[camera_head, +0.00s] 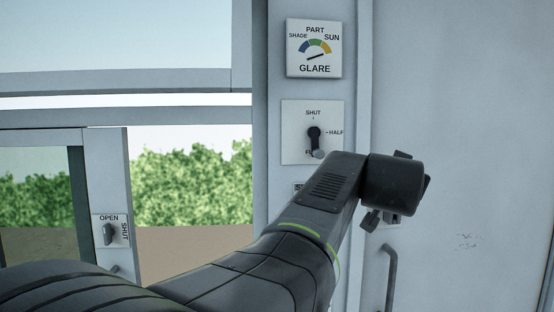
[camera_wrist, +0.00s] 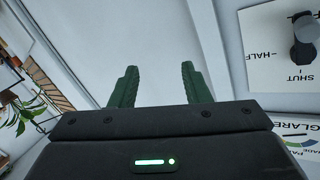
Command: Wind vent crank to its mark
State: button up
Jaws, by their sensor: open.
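The vent crank (camera_head: 314,133) is a dark lever on a white plate (camera_head: 291,143) marked SHUT at the top and HALF at the right. Its arm points down, slightly right, with a paler knob at the end over a lower label that is mostly hidden and starts with F. In the wrist view the crank (camera_wrist: 304,30) shows at the upper right, cut off by the frame edge. My gripper (camera_wrist: 158,86) is open and empty, its two green fingers apart over bare pale wall, left of the plate. In the head view my wrist is below and right of the crank; the fingers cannot be made out.
A GLARE dial (camera_head: 314,48) sits above the crank plate, needle towards SUN. A latch (camera_head: 109,234) marked OPEN and SHUT is on the window frame at left. A door handle (camera_head: 390,275) is at lower right. A plant (camera_wrist: 22,112) shows at left in the wrist view.

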jog(key=n+t+y+b, duration=0.2)
jog(key=n+t+y, duration=0.4)
jog(key=t+y, duration=0.15)
send_near(317, 155)
jog(key=shift+h, duration=0.25)
jog(key=p+x, duration=0.1)
jog(key=x, duration=0.3)
jog(key=p+x, duration=0.1)
jog(key=x, duration=0.3)
jog(key=f+p+x, duration=0.1)
jog(key=x, duration=0.3)
jog(key=shift+w+d, duration=0.25)
jog(key=c, duration=0.9)
jog(key=shift+a, duration=0.1)
